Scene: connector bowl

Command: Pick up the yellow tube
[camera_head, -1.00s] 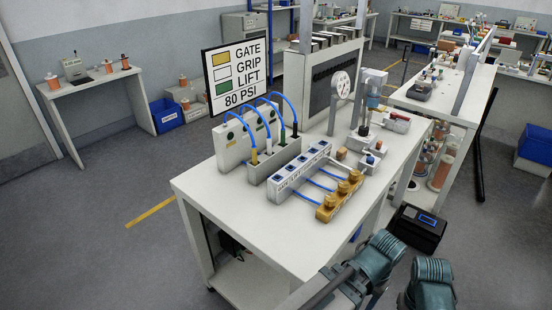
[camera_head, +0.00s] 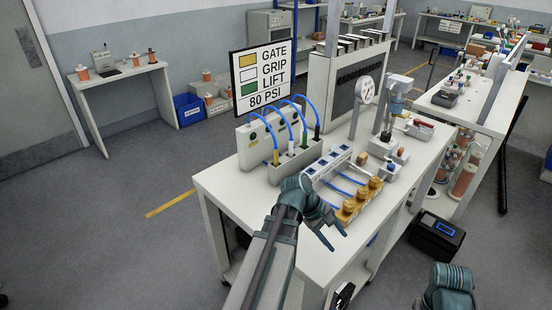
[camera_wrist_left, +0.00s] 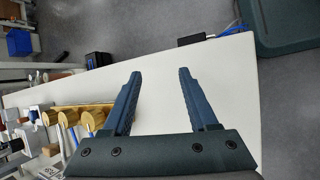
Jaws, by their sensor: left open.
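The yellow-ended tube (camera_head: 276,157) is the leftmost of several blue tubes that arch from a grey panel into a grey block on the white table. Its yellow end stands upright at the block, beside a white-ended, a green-ended and a dark-ended tube. My left gripper (camera_head: 335,240) is open and empty above the table's front part, to the right of and nearer than the tube. In the left wrist view its two fingers (camera_wrist_left: 160,75) are spread over bare white tabletop. The tube is not seen there. My right arm shows at the bottom right; its jaws are out of view.
A white strip with blue sockets (camera_head: 338,158) and brass-coloured fittings (camera_head: 360,199) lie on the table near my left gripper. A sign (camera_head: 263,76) stands behind the panel. A pressure gauge (camera_head: 366,90) stands farther right. The table's near-left corner is bare.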

